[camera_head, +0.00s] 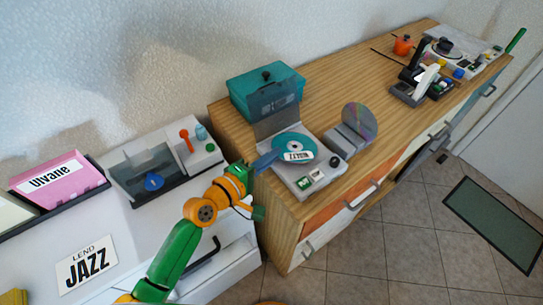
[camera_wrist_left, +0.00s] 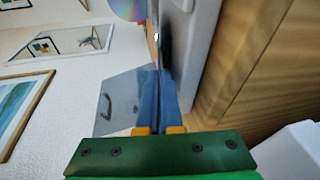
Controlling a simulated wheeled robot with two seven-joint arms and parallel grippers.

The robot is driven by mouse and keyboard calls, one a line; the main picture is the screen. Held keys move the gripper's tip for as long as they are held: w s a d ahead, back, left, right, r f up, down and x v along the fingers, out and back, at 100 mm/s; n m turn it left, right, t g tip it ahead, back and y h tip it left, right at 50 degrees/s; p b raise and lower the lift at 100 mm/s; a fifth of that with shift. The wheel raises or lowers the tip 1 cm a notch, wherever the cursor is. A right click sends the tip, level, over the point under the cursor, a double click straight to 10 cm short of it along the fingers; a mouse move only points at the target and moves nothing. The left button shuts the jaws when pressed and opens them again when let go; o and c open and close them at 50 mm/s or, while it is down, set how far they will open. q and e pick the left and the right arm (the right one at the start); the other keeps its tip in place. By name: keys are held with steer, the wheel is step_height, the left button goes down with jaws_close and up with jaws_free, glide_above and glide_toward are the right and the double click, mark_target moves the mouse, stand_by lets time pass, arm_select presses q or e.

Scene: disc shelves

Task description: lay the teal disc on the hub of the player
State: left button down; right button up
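The player (camera_head: 304,187) is a pale unit on the wooden cabinet with its smoky lid (camera_head: 277,105) raised. The teal disc (camera_head: 293,143), with a white label, is over the player's round well, flat or nearly so. My left gripper (camera_head: 267,161) reaches in from the left, its blue fingers at the disc's left edge. In the left wrist view the blue fingers (camera_wrist_left: 162,90) are close together, with the disc seen as a thin edge at their tips. The hub is hidden under the disc; I cannot tell whether the disc touches it. My right gripper is not in view.
A teal box (camera_head: 247,92) stands behind the player. A silvery disc (camera_head: 359,121) stands upright in a grey holder to its right. A grey-lidded case (camera_head: 128,170) and a pink "Ulvane" sleeve (camera_head: 62,182) are on the white unit at left. Bare wood lies beyond the silvery disc.

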arm_select(q)
steer(key=shift+w+a, duration=0.1)
steer(key=shift+a, duration=0.05)
steer(key=shift+d, duration=0.2)
steer(key=c, duration=1)
jaws_free()
steer(key=shift+s+d+r, duration=0.1)
steer(key=shift+s, duration=0.1)
steer(key=shift+s, duration=0.1)
steer(key=v, duration=0.7)
